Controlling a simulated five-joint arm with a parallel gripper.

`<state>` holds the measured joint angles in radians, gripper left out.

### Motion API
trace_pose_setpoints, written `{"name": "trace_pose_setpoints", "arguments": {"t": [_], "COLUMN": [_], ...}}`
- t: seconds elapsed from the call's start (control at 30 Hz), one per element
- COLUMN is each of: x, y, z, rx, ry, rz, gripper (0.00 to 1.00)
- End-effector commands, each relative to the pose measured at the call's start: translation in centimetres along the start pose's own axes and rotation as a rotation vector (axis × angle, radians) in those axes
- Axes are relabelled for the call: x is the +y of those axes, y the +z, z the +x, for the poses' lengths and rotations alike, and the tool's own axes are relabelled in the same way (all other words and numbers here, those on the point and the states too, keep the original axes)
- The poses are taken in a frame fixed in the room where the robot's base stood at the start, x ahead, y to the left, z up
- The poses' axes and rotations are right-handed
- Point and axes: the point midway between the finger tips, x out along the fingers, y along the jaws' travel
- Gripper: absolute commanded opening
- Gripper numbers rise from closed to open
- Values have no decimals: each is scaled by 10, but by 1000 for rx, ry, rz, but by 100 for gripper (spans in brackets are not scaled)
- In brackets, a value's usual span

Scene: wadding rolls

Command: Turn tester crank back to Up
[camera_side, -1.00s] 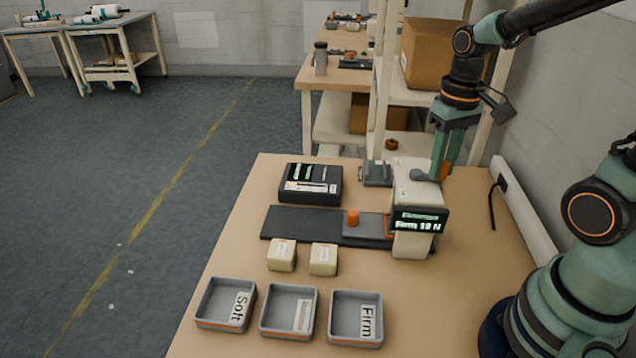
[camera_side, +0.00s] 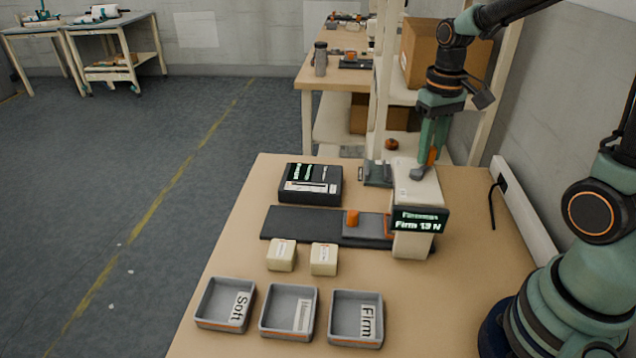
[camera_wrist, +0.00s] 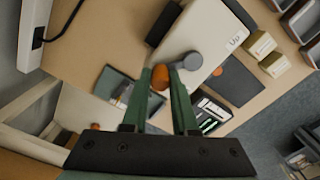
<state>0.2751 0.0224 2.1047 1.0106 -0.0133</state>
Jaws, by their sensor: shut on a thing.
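The tester (camera_side: 404,190) is a cream upright housing at the right of the bench. Its dark display (camera_side: 419,220) shows green lettering that includes "Firm". The tester's grey crank hub (camera_side: 418,173) sits on top; it also shows in the wrist view (camera_wrist: 193,60). The crank's orange knob (camera_wrist: 160,77) is left of the hub there, on the side away from the "Up" label (camera_wrist: 235,39). My gripper (camera_wrist: 167,76) is shut on the knob, its fingers partly hiding the crank arm. In the side view my gripper (camera_side: 424,165) reaches down onto the tester's top.
An orange cylinder (camera_side: 352,218) stands on the grey part of the dark strip left of the tester. Two cream blocks (camera_side: 282,255) and grey trays, including Soft (camera_side: 212,300) and Firm (camera_side: 345,315), are in front. A black box (camera_side: 311,184) and a grey-green device (camera_side: 377,172) stand behind.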

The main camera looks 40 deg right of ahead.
Motion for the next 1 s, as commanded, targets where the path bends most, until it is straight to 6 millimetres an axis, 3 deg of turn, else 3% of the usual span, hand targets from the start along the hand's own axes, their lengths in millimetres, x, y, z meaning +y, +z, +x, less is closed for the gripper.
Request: {"name": "trace_pose_setpoints", "arguments": {"t": [1.0], "x": [-20], "y": [-21], "z": [1], "rx": [-7], "ry": [0], "rz": [-1], "gripper": [0]}}
